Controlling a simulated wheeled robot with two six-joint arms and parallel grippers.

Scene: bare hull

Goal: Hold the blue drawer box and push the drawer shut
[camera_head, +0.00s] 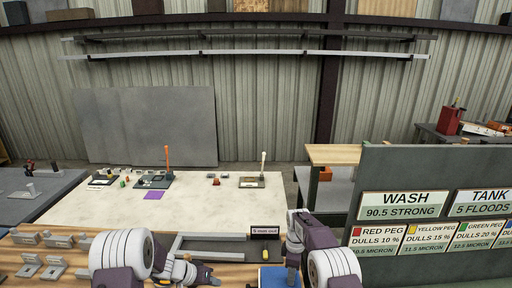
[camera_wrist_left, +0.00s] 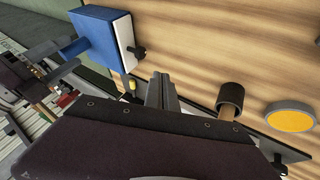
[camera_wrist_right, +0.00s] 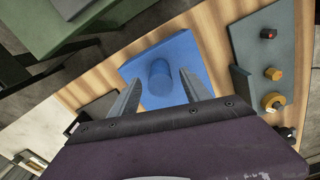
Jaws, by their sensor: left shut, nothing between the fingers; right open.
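The blue drawer box (camera_head: 272,278) is at the bottom edge of the head view, right of centre, partly cut off. In the left wrist view the box (camera_wrist_left: 100,40) has a pale drawer front (camera_wrist_left: 127,42) with a dark knob (camera_wrist_left: 138,52); how far the drawer is out I cannot tell. In the right wrist view the box's top (camera_wrist_right: 190,52) carries a blue round post (camera_wrist_right: 160,84). My right gripper (camera_wrist_right: 161,76) is open, its fingers on either side of the post, contact unclear. My left gripper (camera_head: 217,280) is shut and empty, apart from the box; its fingers (camera_wrist_left: 162,78) point toward the knob side.
A grey panel with coloured pegs (camera_wrist_right: 262,85) lies beside the box. Grey metal pieces (camera_head: 55,265) cover the bench's left. A sign board (camera_head: 380,165) stands right.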

